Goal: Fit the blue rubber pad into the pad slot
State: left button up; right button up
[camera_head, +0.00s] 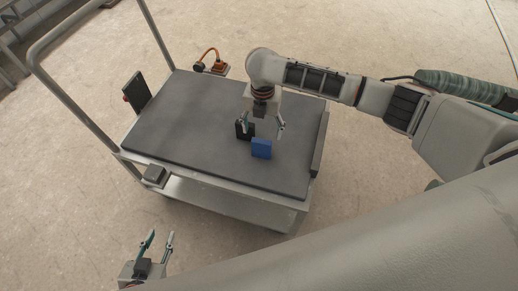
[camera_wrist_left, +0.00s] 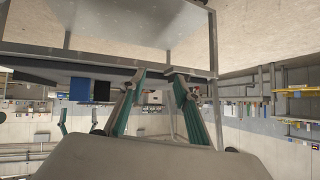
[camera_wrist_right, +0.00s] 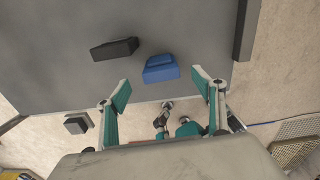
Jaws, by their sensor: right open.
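The blue rubber pad (camera_head: 261,148) stands on the dark top of the cart (camera_head: 190,125), near a black block (camera_head: 244,130). The right wrist view shows the pad (camera_wrist_right: 161,69) and, apart from it to the left, the black block (camera_wrist_right: 115,49). My right gripper (camera_head: 262,129) is open and empty above the cart, close to the pad. In its wrist view the pad lies ahead of the gap between the fingertips (camera_wrist_right: 163,86). My left gripper (camera_head: 161,235) is open and empty, off the cart's near left side. I cannot make out which part is the pad slot.
A dark upright panel (camera_head: 136,91) stands at the cart's left end. A small grey box (camera_head: 155,175) sits at the near edge, and a dark bar (camera_head: 319,145) runs along the right edge. An orange-and-black device (camera_head: 214,68) is beyond the far edge. The cart top's left half is clear.

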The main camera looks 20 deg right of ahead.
aim_at(262, 141)
notch_tip(262, 141, down, 2)
jog(key=shift+s+f+b, duration=0.1)
jog(key=shift+f+b, duration=0.1)
jog(key=shift+b, duration=0.1)
jog(key=shift+s+f, duration=0.1)
jog(key=shift+f, duration=0.5)
notch_tip(262, 141, down, 4)
jog(key=shift+s+a+f+b, duration=0.1)
jog(key=shift+s+a+b, duration=0.05)
jog(key=shift+b, duration=0.85)
jog(key=shift+r, duration=0.2)
jog(key=c, duration=1.2)
